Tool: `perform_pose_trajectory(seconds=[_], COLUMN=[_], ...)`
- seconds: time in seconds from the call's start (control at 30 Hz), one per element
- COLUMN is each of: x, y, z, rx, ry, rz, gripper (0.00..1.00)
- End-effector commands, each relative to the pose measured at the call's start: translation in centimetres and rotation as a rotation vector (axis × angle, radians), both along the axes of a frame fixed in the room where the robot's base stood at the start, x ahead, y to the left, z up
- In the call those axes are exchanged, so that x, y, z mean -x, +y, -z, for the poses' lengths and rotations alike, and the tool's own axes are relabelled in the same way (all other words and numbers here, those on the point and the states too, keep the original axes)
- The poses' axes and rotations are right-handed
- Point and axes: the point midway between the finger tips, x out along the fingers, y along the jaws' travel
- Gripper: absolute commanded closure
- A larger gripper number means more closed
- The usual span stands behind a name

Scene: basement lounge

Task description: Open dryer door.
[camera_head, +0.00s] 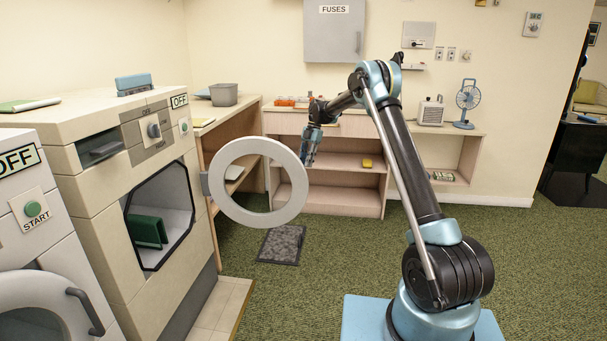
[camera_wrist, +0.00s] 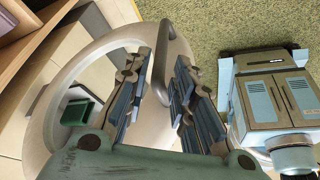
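The dryer (camera_head: 92,188) is the beige machine at the left, with an "OFF" sign on top and a dark-rimmed opening. Its round ring-shaped door (camera_head: 228,205) stands swung wide open to the right of the opening. My gripper (camera_head: 307,158) is at the door's right edge. Its fingers, in the wrist view (camera_wrist: 160,95), are apart with a gap around the handle; contact is not clear. A green item (camera_head: 147,231) lies inside the drum.
A second machine (camera_head: 60,255) with a round door and dark handle stands at the left front. A low wooden shelf (camera_head: 345,188) runs along the back wall. A dark mat (camera_head: 281,245) lies on the green carpet. Carpet between the door and my base is clear.

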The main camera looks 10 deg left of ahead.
Motion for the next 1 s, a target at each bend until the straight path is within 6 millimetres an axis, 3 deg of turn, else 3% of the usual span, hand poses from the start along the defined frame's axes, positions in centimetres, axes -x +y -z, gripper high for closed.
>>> perform_pose_trajectory(seconds=[0.27,0.73,0.87,1.0], x=[-1.0,-1.0,-0.4,0.9], y=[-0.6,-0.9,-2.2,-4.9], z=[-2.9,-3.5,-5.0,-7.6], rx=[-0.001,0.002,0.02,0.057], ry=[0.001,0.0,-0.002,-0.006], rz=[-0.001,0.008,0.063,0.182], gripper=[0.77,0.77,0.77,0.77])
